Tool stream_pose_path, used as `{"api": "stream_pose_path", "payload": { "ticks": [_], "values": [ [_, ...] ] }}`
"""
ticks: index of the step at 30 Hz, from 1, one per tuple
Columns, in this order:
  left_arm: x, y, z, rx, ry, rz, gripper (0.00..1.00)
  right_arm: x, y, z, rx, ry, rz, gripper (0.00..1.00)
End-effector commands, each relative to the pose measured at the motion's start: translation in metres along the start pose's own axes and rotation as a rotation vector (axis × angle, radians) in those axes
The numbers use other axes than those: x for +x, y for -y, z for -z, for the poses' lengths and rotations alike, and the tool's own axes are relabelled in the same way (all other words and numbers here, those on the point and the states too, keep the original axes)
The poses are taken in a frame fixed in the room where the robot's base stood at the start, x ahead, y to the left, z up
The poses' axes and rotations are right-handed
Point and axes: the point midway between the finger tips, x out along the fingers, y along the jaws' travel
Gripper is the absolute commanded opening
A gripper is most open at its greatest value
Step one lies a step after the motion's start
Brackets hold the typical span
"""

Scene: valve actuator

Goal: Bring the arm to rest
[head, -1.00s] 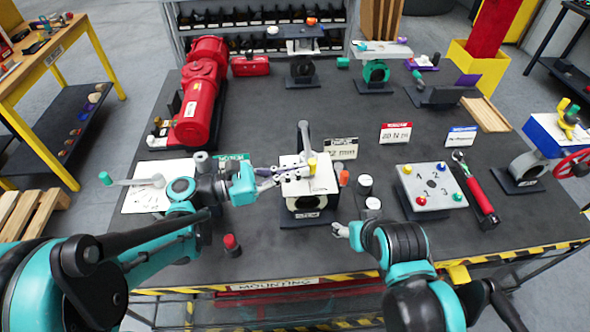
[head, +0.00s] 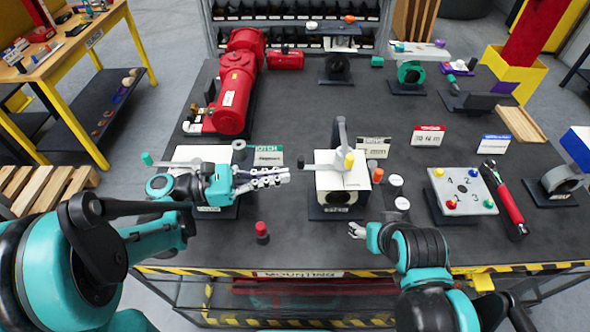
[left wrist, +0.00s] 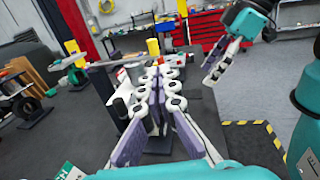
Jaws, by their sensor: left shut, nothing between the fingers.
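My left gripper (head: 284,178) is shut and empty above the table, just left of the white valve block (head: 340,172). It is apart from the block in the head view. In the left wrist view its closed fingers (left wrist: 160,92) point toward the block, which they partly hide. My right gripper (head: 356,230) hangs over the front of the table, right of the block's front. Its fingers are too small in the head view to judge. It also shows in the left wrist view (left wrist: 215,68).
A red cylindrical actuator (head: 237,90) lies at the back left. A white plate with coloured knobs (head: 462,190) and a red-handled wrench (head: 502,200) are at the right. A red-capped piece (head: 261,231) stands near the front. The table between this piece and the block is clear.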

Motion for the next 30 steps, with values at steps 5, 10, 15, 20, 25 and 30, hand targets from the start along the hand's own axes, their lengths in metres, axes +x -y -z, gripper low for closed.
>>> {"api": "stream_pose_path", "payload": {
  "ticks": [5,10,15,20,25,30],
  "values": [
    [-0.007,0.001,0.000,0.000,0.000,0.000,0.00,-0.001,0.000,0.000,0.000,0.000,0.000,0.62],
    [-0.006,0.002,0.001,0.009,-0.009,-0.001,0.00,0.000,0.000,0.000,0.000,0.000,0.000,0.62],
    [0.004,0.008,0.026,0.164,-0.182,-0.029,0.00,0.005,0.000,-0.003,0.000,0.000,0.000,0.62],
    [-0.002,0.024,0.077,0.538,-0.548,0.003,0.00,0.013,0.000,-0.009,0.000,0.000,0.000,0.62],
    [-0.046,0.041,0.123,1.024,-0.964,0.203,0.00,0.021,0.000,-0.015,0.000,0.000,0.000,0.62],
    [-0.102,0.050,0.140,1.475,-1.293,0.539,0.00,0.028,0.000,-0.020,0.000,0.000,0.000,0.62]
  ]
}}
